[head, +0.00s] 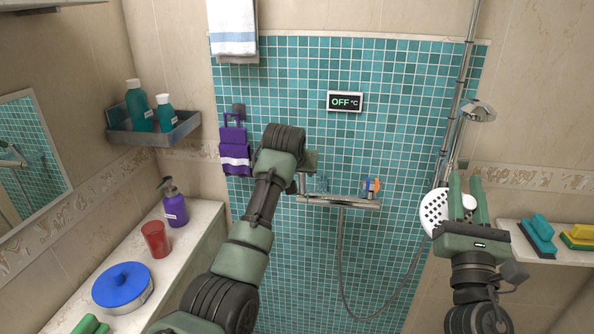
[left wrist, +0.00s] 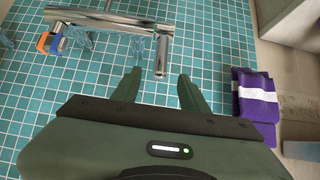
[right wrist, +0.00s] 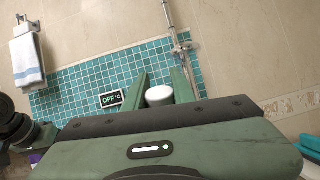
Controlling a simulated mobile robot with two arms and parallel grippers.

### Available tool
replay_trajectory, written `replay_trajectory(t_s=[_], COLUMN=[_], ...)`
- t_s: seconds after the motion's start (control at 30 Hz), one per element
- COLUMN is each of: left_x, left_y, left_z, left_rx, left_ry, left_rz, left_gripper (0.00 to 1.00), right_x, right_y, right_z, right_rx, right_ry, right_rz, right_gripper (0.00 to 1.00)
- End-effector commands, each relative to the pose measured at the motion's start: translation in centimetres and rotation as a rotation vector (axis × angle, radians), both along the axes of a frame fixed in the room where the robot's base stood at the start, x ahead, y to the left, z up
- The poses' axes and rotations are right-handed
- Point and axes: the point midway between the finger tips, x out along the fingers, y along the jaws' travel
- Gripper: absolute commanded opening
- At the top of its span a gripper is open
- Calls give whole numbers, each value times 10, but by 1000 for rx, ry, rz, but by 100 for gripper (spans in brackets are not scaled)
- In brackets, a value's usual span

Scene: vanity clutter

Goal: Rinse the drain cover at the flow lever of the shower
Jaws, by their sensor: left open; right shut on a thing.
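The white perforated drain cover (head: 435,212) is held up at the right in the head view. My right gripper (head: 467,190) is shut on it; a white rounded part (right wrist: 159,95) shows between the fingers in the right wrist view. The chrome shower mixer (head: 345,203) is on the teal tiled wall. A chrome lever (left wrist: 162,58) hangs at one end of it in the left wrist view, beyond my open left gripper (left wrist: 159,88), roughly between its fingertips and apart from them. My left arm hides most of that gripper in the head view. The display (head: 345,102) reads OFF.
A shower head (head: 479,111) hangs on the rail above my right gripper. A hose (head: 350,290) loops below the mixer. A purple cloth (head: 235,158) hangs left of my left arm.

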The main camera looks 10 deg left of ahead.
Motion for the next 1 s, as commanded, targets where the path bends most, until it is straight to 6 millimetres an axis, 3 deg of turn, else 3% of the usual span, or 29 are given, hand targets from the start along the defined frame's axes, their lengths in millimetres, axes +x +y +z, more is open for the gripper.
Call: replay_trajectory(t_s=[0.3, 0.7, 0.77, 0.87, 1.0], left_x=[-24, -25, -25, -25, -29], left_y=[-1, -1, 0, 1, 4], left_z=[21, 20, 12, -16, -86], left_rx=[1, 1, 3, 10, 23], left_ry=[0, 4, 11, 31, 82], left_rz=[-1, 0, -1, -6, -19], left_gripper=[44, 44, 44, 44, 44], right_x=[0, 0, -1, -4, -12], right_y=[0, 0, -1, -2, -7], right_z=[-9, -10, -12, -20, -39], right_rx=[0, 0, 1, 3, 8], right_ry=[-1, 0, 1, 7, 16], right_rz=[0, -1, -2, -9, -25], right_gripper=[0, 0, 0, 0, 0])
